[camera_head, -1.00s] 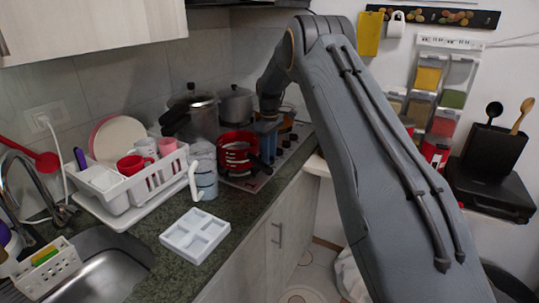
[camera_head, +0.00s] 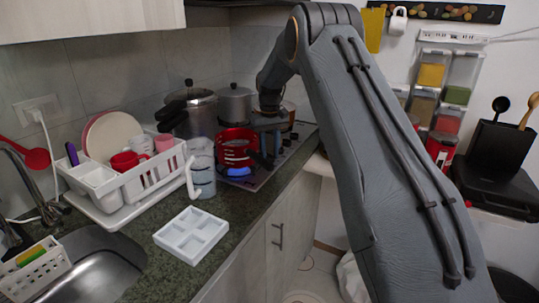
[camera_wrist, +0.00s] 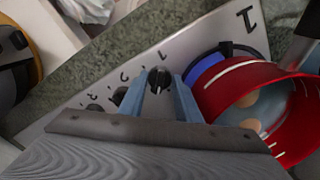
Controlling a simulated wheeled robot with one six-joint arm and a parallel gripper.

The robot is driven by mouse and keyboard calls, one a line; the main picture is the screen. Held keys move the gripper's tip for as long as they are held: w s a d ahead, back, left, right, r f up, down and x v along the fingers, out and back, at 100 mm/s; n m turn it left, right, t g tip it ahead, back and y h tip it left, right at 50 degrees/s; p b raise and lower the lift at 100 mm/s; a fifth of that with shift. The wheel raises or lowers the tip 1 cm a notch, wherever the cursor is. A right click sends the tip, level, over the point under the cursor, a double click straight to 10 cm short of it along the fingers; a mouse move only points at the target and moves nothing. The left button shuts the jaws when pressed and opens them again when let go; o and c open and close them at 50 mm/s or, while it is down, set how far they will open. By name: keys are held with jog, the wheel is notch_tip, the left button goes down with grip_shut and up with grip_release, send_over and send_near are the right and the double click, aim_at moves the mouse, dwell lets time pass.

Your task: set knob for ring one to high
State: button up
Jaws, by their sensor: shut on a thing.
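The knob for ring one (camera_wrist: 158,79) is black, beside a printed 1 on the grey stove panel (camera_wrist: 200,35) in the wrist view. My gripper (camera_wrist: 159,75) is shut on this knob, a blue finger on each side. The knob's pointer setting is too small to read. Ring one, marked with a large 1, has a bright blue rim (camera_wrist: 204,68); this blue glow also shows in the head view (camera_head: 236,171). A red pot (camera_wrist: 255,100) covers part of the ring; it also shows in the head view (camera_head: 237,141).
More black knobs (camera_wrist: 119,95) line the panel to the left of the held one. Steel pots (camera_head: 234,104) stand behind the red pot. A clear jug (camera_head: 202,165), a dish rack (camera_head: 128,185) and a white tray (camera_head: 190,235) stand left on the counter.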

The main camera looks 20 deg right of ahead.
jog(key=shift+m, duration=0.5)
jog(key=o, duration=1.1)
jog(key=shift+c, duration=0.2)
